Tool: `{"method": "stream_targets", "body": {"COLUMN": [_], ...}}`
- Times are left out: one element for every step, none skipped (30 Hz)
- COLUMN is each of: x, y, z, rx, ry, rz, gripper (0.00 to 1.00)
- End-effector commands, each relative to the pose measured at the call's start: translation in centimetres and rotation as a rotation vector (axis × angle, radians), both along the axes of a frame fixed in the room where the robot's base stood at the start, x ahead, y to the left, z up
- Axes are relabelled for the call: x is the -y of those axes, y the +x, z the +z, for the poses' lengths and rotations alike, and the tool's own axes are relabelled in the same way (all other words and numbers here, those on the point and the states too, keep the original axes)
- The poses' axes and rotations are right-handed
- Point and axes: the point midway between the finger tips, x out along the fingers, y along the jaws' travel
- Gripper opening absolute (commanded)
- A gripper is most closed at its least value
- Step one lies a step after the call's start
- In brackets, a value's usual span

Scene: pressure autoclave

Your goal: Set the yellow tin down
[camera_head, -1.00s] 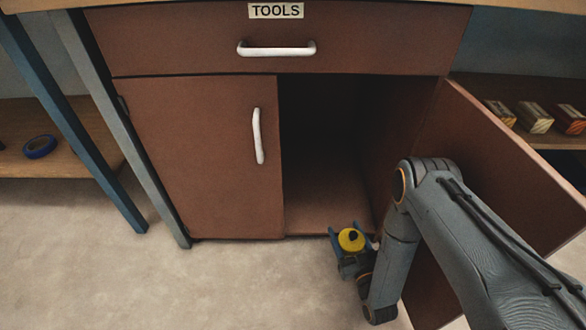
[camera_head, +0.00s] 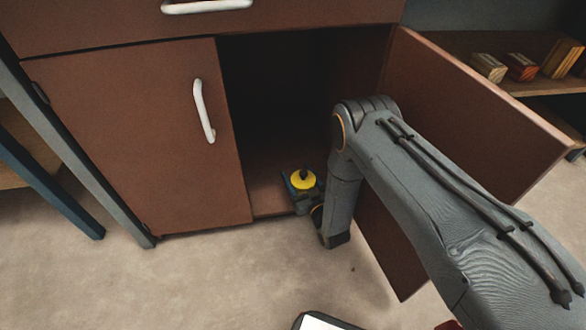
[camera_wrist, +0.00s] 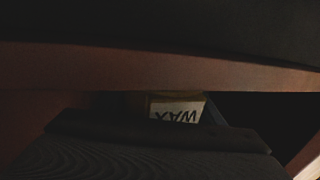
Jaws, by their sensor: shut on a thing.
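The yellow tin (camera_head: 303,180), with a dark knob on its lid, is between the fingers of my gripper (camera_head: 302,184) in the head view. The gripper is shut on it, just inside the front opening of the brown cabinet (camera_head: 130,130), low over the cabinet floor (camera_head: 268,192). I cannot tell whether the tin touches that floor. In the dark wrist view, a pale label reading WAX (camera_wrist: 177,110) shows upside down beyond the gripper's dark body.
The right cabinet door (camera_head: 480,120) stands open, close beside my arm. The left door is shut, with a white handle (camera_head: 204,110). A shelf at the right holds several small boxes (camera_head: 521,67). The cabinet's inside is dark, and its floor looks bare left of the tin.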

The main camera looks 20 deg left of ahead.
Motion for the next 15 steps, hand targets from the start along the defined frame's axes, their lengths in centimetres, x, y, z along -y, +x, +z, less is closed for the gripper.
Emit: {"method": "stream_targets", "body": {"x": [-0.3, -0.6, -0.9, -1.2, -1.6, -2.1, -2.5, -2.9, -3.4, -3.3, -3.2, -3.2, -3.1, -3.1, -3.1], "y": [0.3, 0.5, 0.9, 1.2, 1.5, 2.0, 2.4, 2.7, 3.2, 3.1, 3.1, 3.0, 3.0, 3.0, 3.0], "z": [0.1, 0.1, 0.1, 0.1, 0.0, 0.0, 0.0, 0.0, 0.0, -0.2, -0.2, -0.3, -0.2, -0.2, -0.1], "rx": [0.003, 0.004, 0.005, 0.004, 0.003, 0.004, 0.005, 0.005, 0.005, 0.002, 0.001, 0.001, 0.001, 0.001, 0.001], "ry": [0.002, 0.003, 0.004, 0.004, 0.004, 0.004, 0.005, 0.005, 0.005, 0.004, 0.003, 0.003, 0.003, 0.003, 0.003], "rz": [0.001, 0.001, 0.001, 0.001, 0.001, 0.001, 0.001, 0.001, 0.001, 0.0, 0.0, 0.0, 0.0, 0.0, 0.0], "gripper": [0.22, 0.22, 0.22, 0.22, 0.22, 0.22, 0.22, 0.22, 0.22, 0.22, 0.22, 0.22, 0.22, 0.22, 0.22]}}
